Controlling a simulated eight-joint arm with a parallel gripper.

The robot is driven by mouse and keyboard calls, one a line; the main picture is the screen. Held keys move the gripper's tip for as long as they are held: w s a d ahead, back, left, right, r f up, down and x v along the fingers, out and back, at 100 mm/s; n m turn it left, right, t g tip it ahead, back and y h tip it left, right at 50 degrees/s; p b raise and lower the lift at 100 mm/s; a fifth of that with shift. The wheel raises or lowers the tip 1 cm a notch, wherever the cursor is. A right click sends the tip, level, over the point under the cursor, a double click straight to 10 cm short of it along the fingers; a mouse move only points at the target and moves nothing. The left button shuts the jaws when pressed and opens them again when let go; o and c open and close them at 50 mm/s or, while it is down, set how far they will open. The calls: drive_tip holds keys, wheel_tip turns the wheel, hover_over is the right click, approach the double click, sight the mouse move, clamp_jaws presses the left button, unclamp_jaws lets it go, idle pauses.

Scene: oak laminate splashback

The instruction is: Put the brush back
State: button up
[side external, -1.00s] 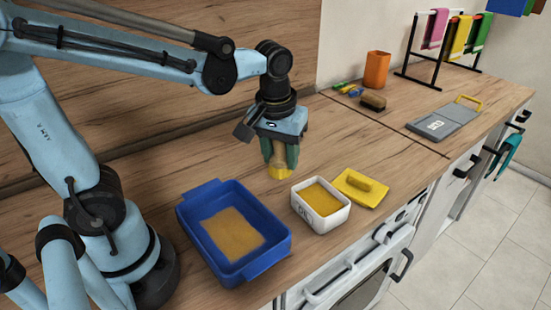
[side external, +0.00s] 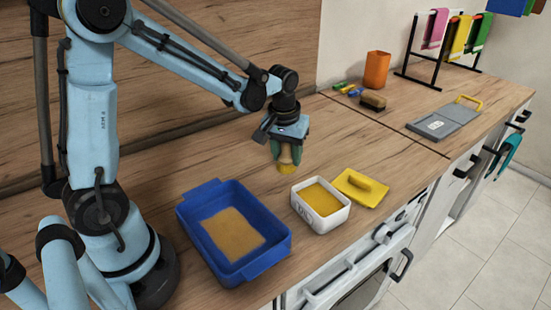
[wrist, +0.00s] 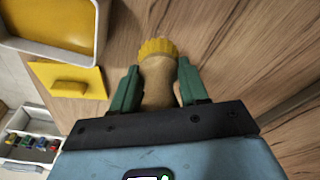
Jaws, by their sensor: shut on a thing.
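My gripper (side external: 287,150) is shut on a brush, with green fingers on both sides of its pale wooden handle (wrist: 157,82). The brush points down, and its yellow end (side external: 286,168) shows below the fingers; the yellow end also shows in the wrist view (wrist: 157,47). The brush is over the wooden counter, behind the white container; whether its tip touches the counter I cannot tell. The upper part of the handle is hidden by the gripper.
A blue tray (side external: 190,222) with a yellow-brown patch, a white container (side external: 322,222) and a yellow lid (side external: 361,188) stand near the front edge. An orange cup (side external: 376,70), a second brush (side external: 373,101) and a grey board (side external: 445,122) are further right.

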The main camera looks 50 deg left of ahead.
sight(286, 166)
drive_tip(key=shift+w+a+f, duration=0.1)
drive_tip(key=shift+a+f, duration=0.15)
drive_tip(key=shift+f, duration=1.9)
drive_tip(key=shift+f, duration=0.1)
drive_tip(key=o, duration=1.1)
drive_tip(key=shift+c, duration=0.2)
